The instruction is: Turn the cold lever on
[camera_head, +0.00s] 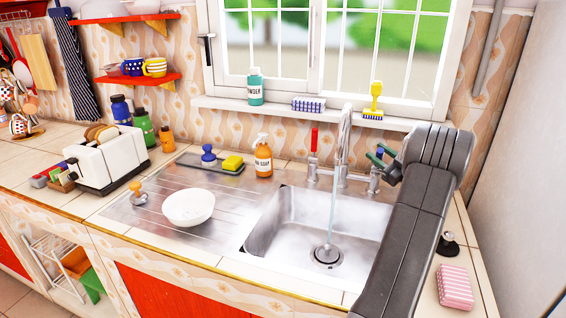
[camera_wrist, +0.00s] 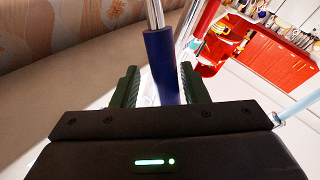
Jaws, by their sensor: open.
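The cold lever has a blue handle (camera_wrist: 160,55) on a chrome stem. In the head view my gripper (camera_head: 379,158) is at the right of the faucet (camera_head: 344,140), over the right-hand valve base (camera_head: 374,180), and hides most of the cold lever. The red-handled lever (camera_head: 314,140) stands upright left of the faucet. A stream of water (camera_head: 332,210) falls from the spout into the sink.
The sink basin (camera_head: 285,225) lies in front of the faucet. The window sill (camera_head: 230,104) runs behind. A pink striped sponge (camera_head: 455,287) is at right.

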